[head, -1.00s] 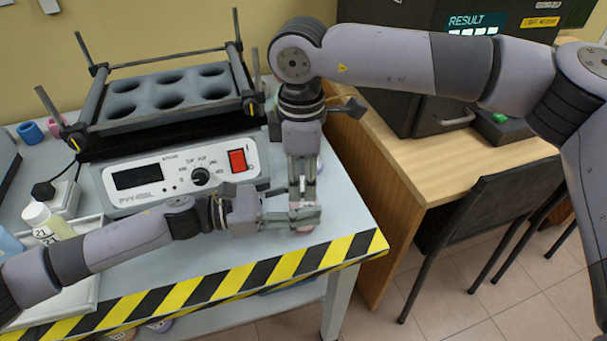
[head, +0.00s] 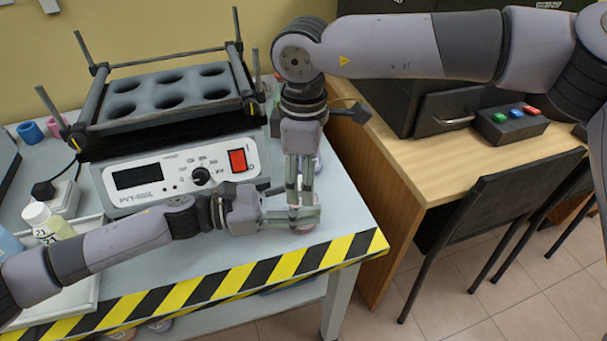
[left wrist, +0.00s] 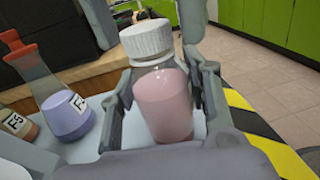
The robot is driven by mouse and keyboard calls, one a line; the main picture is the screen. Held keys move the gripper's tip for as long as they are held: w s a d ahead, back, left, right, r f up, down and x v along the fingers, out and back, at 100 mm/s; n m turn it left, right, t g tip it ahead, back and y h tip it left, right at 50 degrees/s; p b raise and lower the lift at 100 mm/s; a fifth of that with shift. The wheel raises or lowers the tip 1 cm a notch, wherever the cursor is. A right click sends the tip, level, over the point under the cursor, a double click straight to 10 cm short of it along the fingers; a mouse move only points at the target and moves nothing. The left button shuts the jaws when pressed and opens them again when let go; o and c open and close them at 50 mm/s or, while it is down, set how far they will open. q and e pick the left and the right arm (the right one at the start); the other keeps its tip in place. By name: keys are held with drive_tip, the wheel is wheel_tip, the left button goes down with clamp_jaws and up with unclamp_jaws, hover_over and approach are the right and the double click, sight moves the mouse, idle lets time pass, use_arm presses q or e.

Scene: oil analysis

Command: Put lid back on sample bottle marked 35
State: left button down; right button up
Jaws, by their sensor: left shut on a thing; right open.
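A clear bottle with pink liquid (left wrist: 165,105) stands upright between the fingers of my left gripper in the left wrist view. A white ribbed lid (left wrist: 147,40) sits on its neck and looks level. No number shows on the side facing the camera. My left gripper (head: 302,216) is shut on the bottle near the table's front right corner. My right gripper (head: 299,188) points down from above, with its fingers open and apart on either side of the lid. In the head view the grippers hide most of the bottle and lid.
A shaker with several round holes (head: 118,87) and a control panel stands behind my left arm. A bottle marked 21 (head: 40,216) stands at the left. Beside the held bottle is a flask with purple liquid (left wrist: 66,115). A chair (head: 500,190) stands at the right.

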drive_tip(key=shift+r, duration=2.3)
drive_tip(key=shift+c, duration=0.5)
